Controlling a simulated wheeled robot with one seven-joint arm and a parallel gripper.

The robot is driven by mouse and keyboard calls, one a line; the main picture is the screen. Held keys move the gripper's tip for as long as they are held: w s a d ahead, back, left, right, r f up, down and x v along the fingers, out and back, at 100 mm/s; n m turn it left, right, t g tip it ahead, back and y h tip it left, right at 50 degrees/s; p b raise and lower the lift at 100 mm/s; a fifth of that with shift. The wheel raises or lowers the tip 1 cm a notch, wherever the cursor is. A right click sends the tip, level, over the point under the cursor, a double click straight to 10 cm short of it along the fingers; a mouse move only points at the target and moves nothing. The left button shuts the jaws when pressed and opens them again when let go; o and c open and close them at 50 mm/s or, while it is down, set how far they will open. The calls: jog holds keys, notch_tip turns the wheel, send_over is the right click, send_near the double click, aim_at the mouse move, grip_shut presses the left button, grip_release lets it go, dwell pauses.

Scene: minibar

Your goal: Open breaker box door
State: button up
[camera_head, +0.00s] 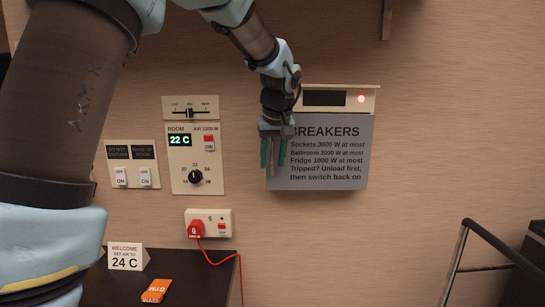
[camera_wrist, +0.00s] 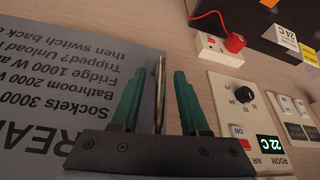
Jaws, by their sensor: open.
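The breaker box door (camera_head: 335,165) is a grey panel with dark lettering, below a pale top housing with a red light. It appears shut or nearly so; any gap is too small to tell. My gripper (camera_head: 273,160) is open in front of the door's left edge and hides part of it. In the wrist view, the door (camera_wrist: 60,75) fills the left side. A slim metal bar, looking like the door's handle (camera_wrist: 160,80), stands between the two green fingers of my gripper (camera_wrist: 158,90), with visible space on both sides.
Left of the door are a room thermostat panel (camera_head: 210,160), a pair of switches (camera_head: 133,178) and a socket with a red plug (camera_head: 196,229). A dark counter (camera_head: 205,285) holds a welcome card and an orange card. A dark rail (camera_head: 490,232) stands lower right.

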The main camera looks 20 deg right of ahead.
jog(key=shift+c, duration=0.4)
grip_shut()
dwell(1.0)
